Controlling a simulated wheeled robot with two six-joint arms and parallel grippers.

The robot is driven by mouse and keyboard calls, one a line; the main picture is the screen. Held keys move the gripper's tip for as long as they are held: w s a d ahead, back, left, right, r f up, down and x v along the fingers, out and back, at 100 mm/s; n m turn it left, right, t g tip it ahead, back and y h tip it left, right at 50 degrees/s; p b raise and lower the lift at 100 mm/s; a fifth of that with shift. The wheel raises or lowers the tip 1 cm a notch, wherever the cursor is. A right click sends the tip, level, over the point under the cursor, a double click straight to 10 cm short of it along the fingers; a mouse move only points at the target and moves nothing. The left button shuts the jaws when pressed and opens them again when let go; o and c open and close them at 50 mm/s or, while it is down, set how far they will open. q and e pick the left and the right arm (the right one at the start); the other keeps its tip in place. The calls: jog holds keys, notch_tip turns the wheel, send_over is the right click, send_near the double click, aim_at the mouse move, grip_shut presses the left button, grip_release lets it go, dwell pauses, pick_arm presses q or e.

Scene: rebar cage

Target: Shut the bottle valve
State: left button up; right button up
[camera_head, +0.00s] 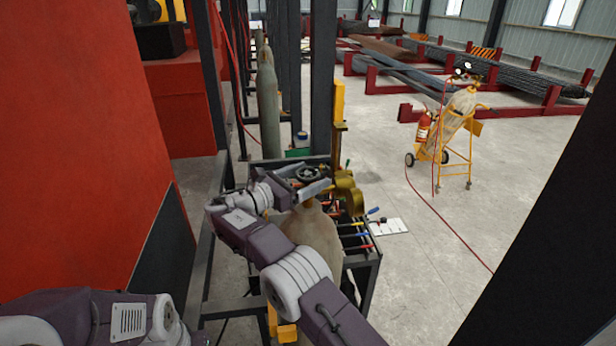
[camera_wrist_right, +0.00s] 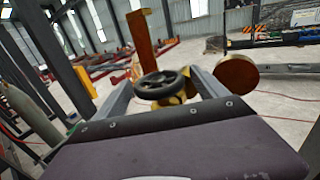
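The gas bottle (camera_head: 312,238) stands upright in front of the tool cart, its lower part partly hidden by my right arm. Its valve has a black round handwheel (camera_head: 311,172) on a brass body. In the right wrist view the handwheel (camera_wrist_right: 161,84) lies between the two grey fingers. My right gripper (camera_head: 303,181) is open at the valve, one finger on each side of the wheel with gaps showing; the wrist view shows the gripper (camera_wrist_right: 162,80) the same way. My left arm shows at the bottom left, but its gripper is out of view.
A dark tool cart (camera_head: 366,262) with several coloured-handled tools stands right beside the bottle. A grey-green cylinder (camera_head: 268,105) and dark posts stand behind. A red panel (camera_head: 70,130) bounds the left. A yellow trolley (camera_head: 455,135) stands at the right on open floor.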

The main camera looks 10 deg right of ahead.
jog(key=v, duration=0.9)
